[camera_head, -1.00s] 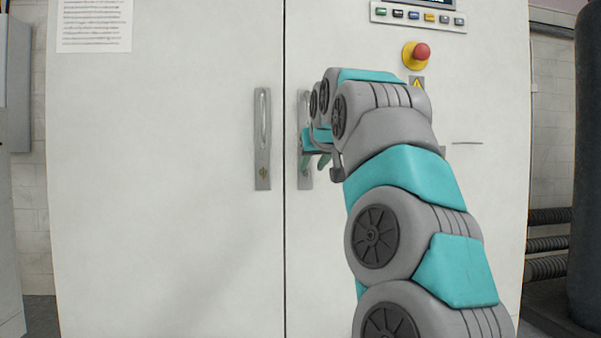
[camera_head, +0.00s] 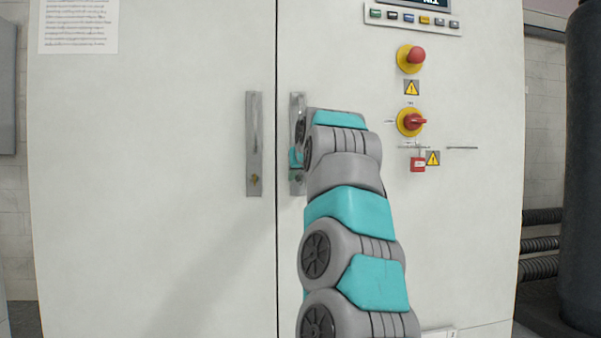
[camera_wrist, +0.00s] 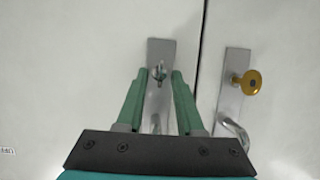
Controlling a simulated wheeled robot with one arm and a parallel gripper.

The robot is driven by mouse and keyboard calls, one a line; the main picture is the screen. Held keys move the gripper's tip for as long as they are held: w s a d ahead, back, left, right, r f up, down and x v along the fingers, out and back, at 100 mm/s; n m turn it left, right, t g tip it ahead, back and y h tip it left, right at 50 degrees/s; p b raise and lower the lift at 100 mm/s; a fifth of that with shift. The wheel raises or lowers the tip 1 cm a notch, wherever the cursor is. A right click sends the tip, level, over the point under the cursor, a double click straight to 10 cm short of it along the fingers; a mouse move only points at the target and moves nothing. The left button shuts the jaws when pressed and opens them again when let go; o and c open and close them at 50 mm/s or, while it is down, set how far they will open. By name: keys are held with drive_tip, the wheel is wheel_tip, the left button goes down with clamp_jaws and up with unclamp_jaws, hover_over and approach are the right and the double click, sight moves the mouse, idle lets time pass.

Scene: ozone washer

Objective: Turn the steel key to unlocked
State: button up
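The steel key (camera_wrist: 159,73) sits in a steel lock plate (camera_wrist: 155,105) in the wrist view, which shows the doors upside down. My gripper (camera_wrist: 160,73) is open, with its two green fingers apart on either side of the key. I cannot tell whether the fingertips reach its depth; no contact shows. A brass key (camera_wrist: 252,82) sits in the other plate (camera_wrist: 232,100), clear of the fingers. In the head view, the steel key is hidden behind my arm at the right door's handle plate (camera_head: 297,105). The brass key (camera_head: 254,180) shows low on the left door's plate (camera_head: 254,130).
A red emergency button (camera_head: 416,55), a red rotary switch (camera_head: 412,122) and a red padlock (camera_head: 417,164) are on the right door, right of my arm. A button panel (camera_head: 412,18) is above. The left door (camera_head: 140,170) is largely bare.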

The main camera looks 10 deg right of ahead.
drive_tip(key=shift+w, duration=0.1)
clamp_jaws()
idle(0.6)
